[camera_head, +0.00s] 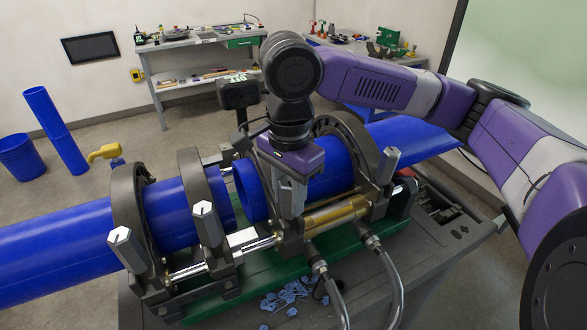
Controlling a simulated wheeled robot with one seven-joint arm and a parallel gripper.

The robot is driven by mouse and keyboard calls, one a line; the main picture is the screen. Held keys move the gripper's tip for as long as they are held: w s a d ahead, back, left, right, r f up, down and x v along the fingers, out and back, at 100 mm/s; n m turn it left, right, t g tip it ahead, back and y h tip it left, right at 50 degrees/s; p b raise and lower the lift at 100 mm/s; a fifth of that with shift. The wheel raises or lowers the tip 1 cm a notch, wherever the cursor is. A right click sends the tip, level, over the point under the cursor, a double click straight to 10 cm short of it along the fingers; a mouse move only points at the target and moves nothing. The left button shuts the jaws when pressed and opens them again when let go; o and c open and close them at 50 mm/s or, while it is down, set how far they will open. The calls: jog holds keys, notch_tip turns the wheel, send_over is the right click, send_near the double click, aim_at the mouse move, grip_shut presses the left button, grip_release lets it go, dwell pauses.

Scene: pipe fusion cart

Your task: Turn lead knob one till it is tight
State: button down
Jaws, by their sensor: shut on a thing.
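A grey pipe fusion machine with dark ring clamps (187,160) holds two blue pipes, the left one (60,240) and the right one (330,170). Grey hexagonal knobs stand along its front: one at the far left (127,248), one to its right (206,222) and one at the far right (386,165). My gripper (290,196) points down at the front of the machine, between the last two, and is shut on a grey knob. The fingers largely hide that knob. I cannot tell from labels which knob is lead knob one.
Two hoses (328,290) curve down at the front. A workbench (200,43) stands behind, a blue bin (21,157) at far left. My purple arm crosses the right side.

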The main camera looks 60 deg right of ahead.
dwell(0.3)
jog(key=shift+s+r+m+p, duration=0.1)
jog(key=shift+r+m+p, duration=0.05)
jog(key=shift+m+p, duration=0.6)
jog(key=shift+f+m, duration=0.2)
jog(key=shift+m, duration=0.15)
grip_release()
jog(key=shift+a+r, duration=0.1)
jog(key=shift+r, duration=0.1)
